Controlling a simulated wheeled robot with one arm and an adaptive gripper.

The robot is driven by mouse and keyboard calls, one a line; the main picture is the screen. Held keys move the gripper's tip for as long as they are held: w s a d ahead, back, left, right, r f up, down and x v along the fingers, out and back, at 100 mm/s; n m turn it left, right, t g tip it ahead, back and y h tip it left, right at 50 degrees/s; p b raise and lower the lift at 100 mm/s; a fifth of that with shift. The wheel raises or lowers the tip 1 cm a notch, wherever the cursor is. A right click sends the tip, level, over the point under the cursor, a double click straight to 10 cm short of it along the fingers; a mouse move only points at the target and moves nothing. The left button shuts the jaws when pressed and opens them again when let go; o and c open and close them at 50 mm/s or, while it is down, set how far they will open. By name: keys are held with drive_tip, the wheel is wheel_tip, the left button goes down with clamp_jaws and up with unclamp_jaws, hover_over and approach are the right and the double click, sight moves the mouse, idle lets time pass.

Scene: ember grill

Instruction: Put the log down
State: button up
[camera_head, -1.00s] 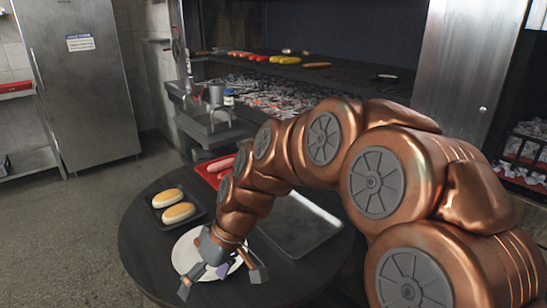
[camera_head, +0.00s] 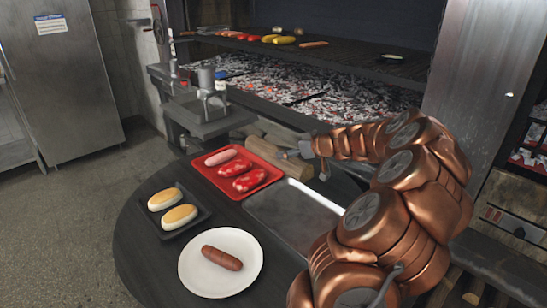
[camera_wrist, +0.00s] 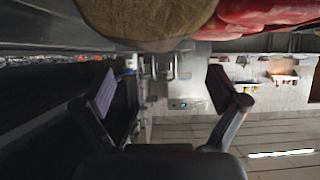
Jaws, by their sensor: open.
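Brown logs lie together beside the red tray, below the grill; a thick one (camera_head: 275,158) is in front and partly hidden by my arm. My gripper (camera_head: 307,165) is at the right end of this log, fingers spread. In the wrist view my gripper (camera_wrist: 160,90) is open with nothing between its fingers. A rounded brown surface (camera_wrist: 150,20), probably the log, fills the top edge there, outside the fingers. Whether the log touches anything of mine I cannot tell.
A round dark table (camera_head: 140,225) carries a red tray (camera_head: 262,183) of meat, a metal tray (camera_head: 275,228), a black tray (camera_head: 190,225) with buns and a white plate (camera_head: 225,287) with a sausage (camera_head: 222,258). Glowing coals (camera_head: 290,88) lie behind.

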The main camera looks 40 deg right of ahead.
drive_tip(key=shift+x, duration=0.95)
drive_tip(key=shift+f+p+x, duration=0.2)
drive_tip(key=shift+p+x, duration=0.2)
drive_tip(key=shift+x, duration=1.9)
drive_tip(key=shift+s+d, duration=0.1)
drive_tip(key=shift+d, duration=0.05)
drive_tip(key=shift+c, duration=0.4)
clamp_jaws()
